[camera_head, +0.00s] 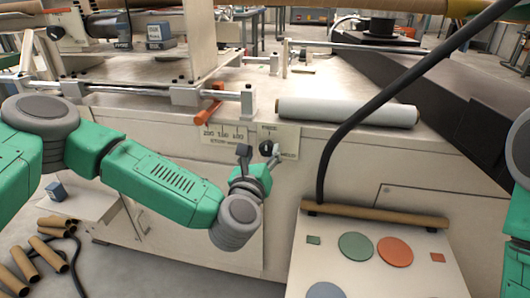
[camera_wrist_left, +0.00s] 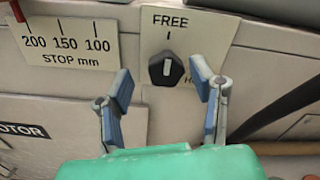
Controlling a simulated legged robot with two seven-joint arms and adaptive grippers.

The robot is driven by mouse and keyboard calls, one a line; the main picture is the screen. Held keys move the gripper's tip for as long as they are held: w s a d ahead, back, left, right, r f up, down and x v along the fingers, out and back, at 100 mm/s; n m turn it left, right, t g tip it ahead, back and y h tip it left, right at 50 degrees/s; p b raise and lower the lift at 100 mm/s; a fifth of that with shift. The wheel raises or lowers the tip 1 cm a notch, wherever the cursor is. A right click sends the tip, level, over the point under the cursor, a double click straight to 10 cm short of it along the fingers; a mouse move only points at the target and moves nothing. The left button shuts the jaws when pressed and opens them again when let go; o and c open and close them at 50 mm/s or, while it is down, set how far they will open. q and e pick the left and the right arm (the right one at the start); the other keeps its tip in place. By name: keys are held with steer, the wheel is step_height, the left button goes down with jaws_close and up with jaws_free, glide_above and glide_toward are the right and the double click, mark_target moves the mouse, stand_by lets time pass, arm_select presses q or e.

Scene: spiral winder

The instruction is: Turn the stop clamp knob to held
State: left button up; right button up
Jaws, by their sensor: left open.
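The stop clamp knob (camera_wrist_left: 166,70) is a dark, faceted knob with a white line, on a pale plate (camera_wrist_left: 190,35) marked FREE at the top. Its white line points up at the FREE mark. A second word to the lower right starts with H and is mostly hidden behind a finger. In the head view the knob (camera_head: 266,147) shows on the machine's front panel. My left gripper (camera_head: 258,158) is open, and in the left wrist view its blue fingers (camera_wrist_left: 162,88) stand on either side below the knob. I see no contact. My right gripper is out of view.
A STOP mm scale plate (camera_head: 224,134) and an orange pointer (camera_head: 208,115) are left of the knob. A white roll (camera_head: 347,111) lies on the ledge above. A table with colored discs (camera_head: 395,251) stands front right.

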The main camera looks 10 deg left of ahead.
mark_target(266, 150)
arm_select(q)
steer(key=shift+w+d, duration=0.2)
steer(key=shift+w, duration=0.6)
steer(key=shift+w+d, duration=0.2)
steer(key=shift+w, duration=0.55)
steer(key=shift+a, duration=0.1)
steer(key=shift+a, duration=0.1)
steer(key=shift+c, duration=0.3)
jaws_close()
